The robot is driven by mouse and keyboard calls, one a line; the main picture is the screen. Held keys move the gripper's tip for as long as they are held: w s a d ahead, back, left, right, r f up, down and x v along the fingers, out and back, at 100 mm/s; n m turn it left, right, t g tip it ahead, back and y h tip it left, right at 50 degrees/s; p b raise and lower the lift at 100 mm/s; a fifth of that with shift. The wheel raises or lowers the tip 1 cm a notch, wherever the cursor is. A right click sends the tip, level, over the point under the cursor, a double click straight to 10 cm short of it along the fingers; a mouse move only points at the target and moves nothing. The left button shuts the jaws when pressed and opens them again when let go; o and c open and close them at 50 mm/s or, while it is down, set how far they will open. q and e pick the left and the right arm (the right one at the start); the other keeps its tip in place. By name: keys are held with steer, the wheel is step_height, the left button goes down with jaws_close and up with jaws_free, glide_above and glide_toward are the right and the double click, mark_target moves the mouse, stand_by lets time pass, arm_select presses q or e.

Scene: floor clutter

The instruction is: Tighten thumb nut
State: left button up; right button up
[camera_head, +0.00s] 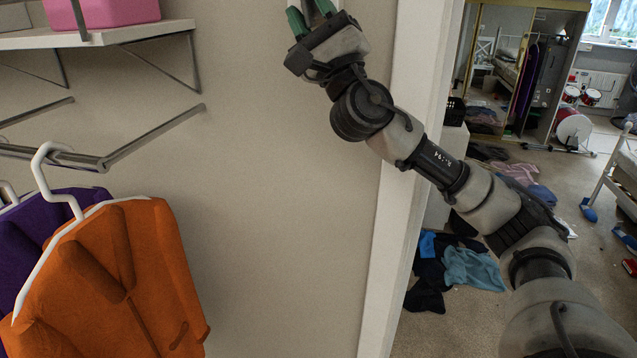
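I see no thumb nut in this view. My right gripper (312,13) is at the top edge of the picture, in front of the beige wall. Its two green fingers point up and stand apart, with no held object that I can make out between them. The very tips are close to the frame's edge. My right arm reaches up to it from the lower right. My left gripper is not in view.
A metal rail (150,138) with an orange garment (120,280) and a purple garment (30,235) on hangers is at left. Above it is a white shelf (100,36) with a pink box (100,12). A white door frame (405,130) stands right of the wall; clothes (470,268) lie on the floor beyond.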

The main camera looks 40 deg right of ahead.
steer(key=a+b+v, duration=0.1)
steer(key=b+v, duration=0.6)
steer(key=v, duration=0.4)
steer(key=w+d+f+m+g+h, duration=0.1)
steer(key=w+f+m+g+h, duration=0.1)
steer(key=f+m, duration=0.5)
steer(key=w+d+f+m+g+h, duration=0.1)
steer(key=w+f+m+g+h, duration=0.1)
steer(key=f+m, duration=0.6)
steer(key=w+d+f+m+g+h+p, duration=0.1)
steer(key=w+f+m+g, duration=0.3)
steer(key=f+m, duration=0.4)
steer(key=shift+w+f+h, duration=0.25)
steer(key=shift+f+h, duration=0.1)
steer(key=shift+f, duration=0.45)
steer(key=shift+w+f+h, duration=0.25)
steer(key=shift+f+h, duration=0.1)
steer(key=shift+f, duration=0.45)
